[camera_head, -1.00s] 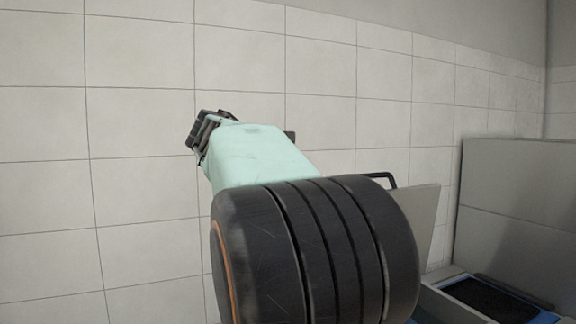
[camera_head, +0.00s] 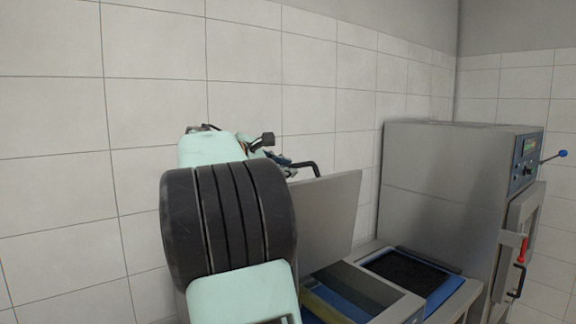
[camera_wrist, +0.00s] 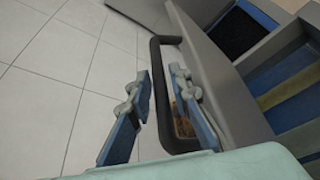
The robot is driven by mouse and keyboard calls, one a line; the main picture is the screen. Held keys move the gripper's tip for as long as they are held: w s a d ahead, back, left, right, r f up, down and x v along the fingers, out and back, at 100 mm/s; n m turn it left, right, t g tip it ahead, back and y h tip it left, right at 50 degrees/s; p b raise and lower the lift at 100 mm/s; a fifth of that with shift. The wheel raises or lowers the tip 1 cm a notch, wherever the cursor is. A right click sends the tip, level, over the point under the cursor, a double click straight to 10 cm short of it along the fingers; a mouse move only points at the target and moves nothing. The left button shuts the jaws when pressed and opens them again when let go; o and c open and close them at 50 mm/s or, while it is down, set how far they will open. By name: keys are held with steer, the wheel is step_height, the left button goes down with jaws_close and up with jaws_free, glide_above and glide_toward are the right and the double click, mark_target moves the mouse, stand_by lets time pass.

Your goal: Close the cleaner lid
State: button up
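The cleaner lid is a flat grey metal panel (camera_head: 332,222) standing raised and slightly tilted behind the cleaner's open top. Its black loop handle (camera_head: 312,167) is at the upper left edge. My gripper (camera_head: 279,158) is beside the handle, partly hidden by my arm. In the wrist view my gripper (camera_wrist: 160,82) is open, with one finger on each side of the handle's long bar (camera_wrist: 158,95) in the picture. Contact cannot be told. The lid (camera_wrist: 225,85) fills the middle right there.
The cleaner's open top (camera_head: 350,292) shows blue and yellow inside. A dark tray area with a blue rim (camera_head: 412,272) is to its right. A tall grey machine (camera_head: 440,190) with a control panel stands further right. A tiled wall (camera_head: 250,60) is behind.

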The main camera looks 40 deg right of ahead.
steer(key=shift+d+f, duration=0.15)
steer(key=shift+d, duration=0.35)
jaws_close()
steer(key=shift+f, duration=0.1)
